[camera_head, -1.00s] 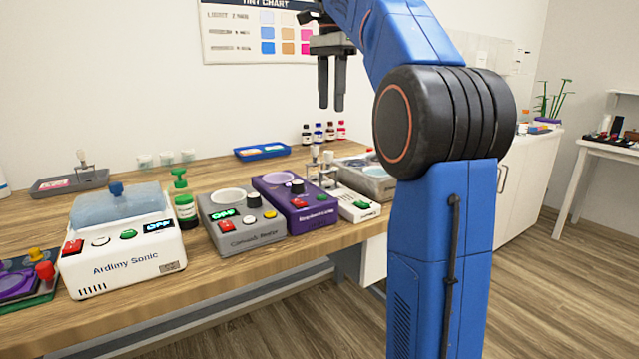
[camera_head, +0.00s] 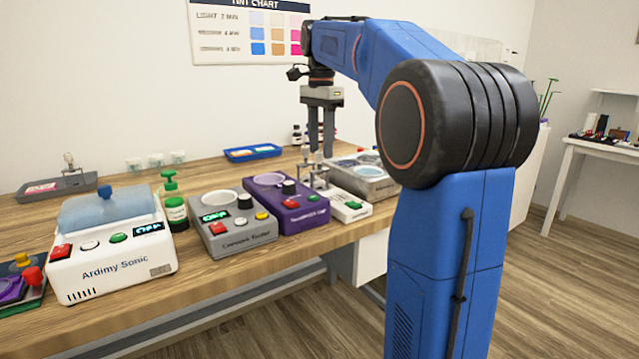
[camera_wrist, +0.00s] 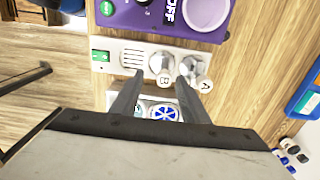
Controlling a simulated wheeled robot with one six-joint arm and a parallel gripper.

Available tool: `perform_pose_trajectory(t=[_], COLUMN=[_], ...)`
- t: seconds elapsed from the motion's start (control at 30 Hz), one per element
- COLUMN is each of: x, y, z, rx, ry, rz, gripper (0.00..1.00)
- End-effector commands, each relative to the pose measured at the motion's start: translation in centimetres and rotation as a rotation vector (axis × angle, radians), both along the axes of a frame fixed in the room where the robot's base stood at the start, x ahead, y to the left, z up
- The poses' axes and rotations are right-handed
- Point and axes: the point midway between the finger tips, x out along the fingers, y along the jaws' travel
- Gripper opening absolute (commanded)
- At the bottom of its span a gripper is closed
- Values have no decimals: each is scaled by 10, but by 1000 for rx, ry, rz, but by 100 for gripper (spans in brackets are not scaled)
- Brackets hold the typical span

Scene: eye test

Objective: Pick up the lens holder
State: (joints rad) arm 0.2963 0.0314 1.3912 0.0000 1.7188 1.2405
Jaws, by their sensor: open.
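Two metallic lens holders stand upright on a small white device (camera_head: 352,208) with a green button. In the wrist view, one holder with a round "B" tag (camera_wrist: 162,66) appears between the fingers. The other, tagged "A" (camera_wrist: 197,70), appears just right of the right fingertip. I cannot tell which one the task means. My gripper (camera_head: 321,152) points down over the holders, open and empty. It also shows in the wrist view (camera_wrist: 159,82). In the head view its fingertips partly overlap the holder tops; contact cannot be told.
A purple device (camera_head: 300,217) stands left of the white one, and a grey device (camera_head: 367,180) right of it. Further left are a grey tester (camera_head: 235,235), a green bottle (camera_head: 174,205) and a white sonic bath (camera_head: 110,262). A blue tray (camera_head: 252,153) lies behind.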

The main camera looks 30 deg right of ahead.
Motion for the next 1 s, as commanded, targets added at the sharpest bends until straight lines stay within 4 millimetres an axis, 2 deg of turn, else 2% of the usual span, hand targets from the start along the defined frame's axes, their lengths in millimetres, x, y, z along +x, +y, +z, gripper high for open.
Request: perform_pose_trajectory(t=[0.17, 0.5, 0.8, 0.83, 0.9, 1.0], x=[1, 7, 7, 7, 7, 7], y=[0, 0, -1, -1, -1, -1], z=[-10, -50, -54, -54, -54, -54], rx=[1, 1, 0, 0, 0, 0], ry=[2, 2, 0, 0, 0, 0], rz=[0, 0, 0, 0, 0, 0], gripper=[41, 41, 41, 36, 19, 0])
